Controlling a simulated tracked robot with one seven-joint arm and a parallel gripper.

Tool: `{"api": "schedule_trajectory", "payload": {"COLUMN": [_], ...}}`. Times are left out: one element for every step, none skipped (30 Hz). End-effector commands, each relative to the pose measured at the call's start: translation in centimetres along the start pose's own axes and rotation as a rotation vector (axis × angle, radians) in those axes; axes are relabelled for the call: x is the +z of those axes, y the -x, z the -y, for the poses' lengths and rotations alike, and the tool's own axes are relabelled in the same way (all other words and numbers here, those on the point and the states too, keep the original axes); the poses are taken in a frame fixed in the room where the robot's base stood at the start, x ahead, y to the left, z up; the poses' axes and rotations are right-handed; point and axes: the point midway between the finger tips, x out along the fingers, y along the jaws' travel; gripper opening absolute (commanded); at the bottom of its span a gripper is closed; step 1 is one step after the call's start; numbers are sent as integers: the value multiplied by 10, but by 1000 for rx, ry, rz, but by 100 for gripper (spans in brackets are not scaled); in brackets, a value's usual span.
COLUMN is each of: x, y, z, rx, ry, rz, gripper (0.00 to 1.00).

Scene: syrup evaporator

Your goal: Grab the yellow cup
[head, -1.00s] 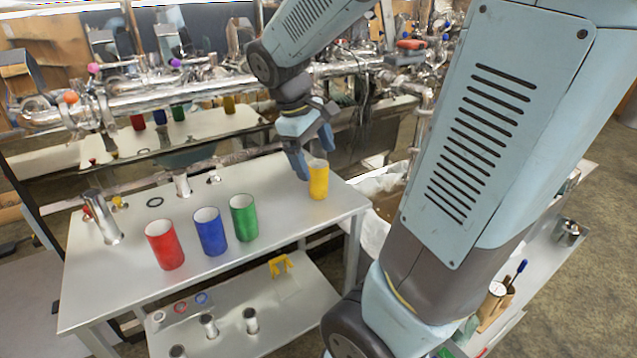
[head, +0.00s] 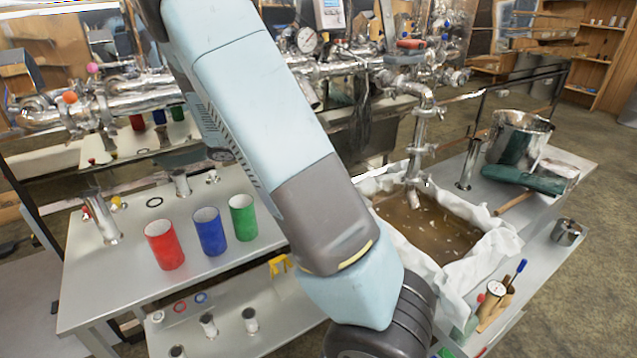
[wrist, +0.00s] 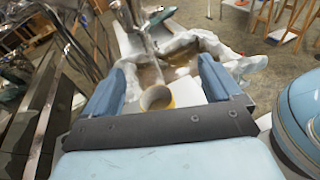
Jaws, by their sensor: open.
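The yellow cup (wrist: 157,98) shows in the wrist view, its open rim facing the camera. It sits between the two blue fingers of my gripper (wrist: 160,90), which are spread apart with room on both sides of the cup. I cannot tell how deep the cup lies between the fingers; the gripper body hides its lower part. In the head view my own arm hides both the cup and the gripper.
A red cup (head: 164,245), a blue cup (head: 210,232) and a green cup (head: 243,218) stand in a row on the metal table (head: 110,290). A cloth-lined basin of brown liquid (head: 430,226) is to the right. Steel pipes (head: 140,100) run behind.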

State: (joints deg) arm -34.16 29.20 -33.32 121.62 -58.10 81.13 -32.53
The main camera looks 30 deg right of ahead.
Motion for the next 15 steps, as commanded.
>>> {"api": "schedule_trajectory", "payload": {"x": [-2,-3,-4,-4,-4,-4,-4,-5,-6,-7,-9,-13,-17,-21,-27], "y": [4,6,8,9,10,12,13,14,14,14,14,14,13,12,11], "z": [-6,-9,-13,-15,-17,-19,-20,-21,-22,-23,-23,-23,-23,-22,-22], "rx": [17,27,37,44,50,56,60,63,66,68,68,69,69,69,68], "ry": [22,33,45,54,61,69,74,77,80,82,84,85,86,86,85], "rz": [45,68,95,113,128,145,155,163,171,175,178,180,179,179,179], "gripper": [92,92,92,92,92,92,92,92,92,92,92,92,92,92,92]}}
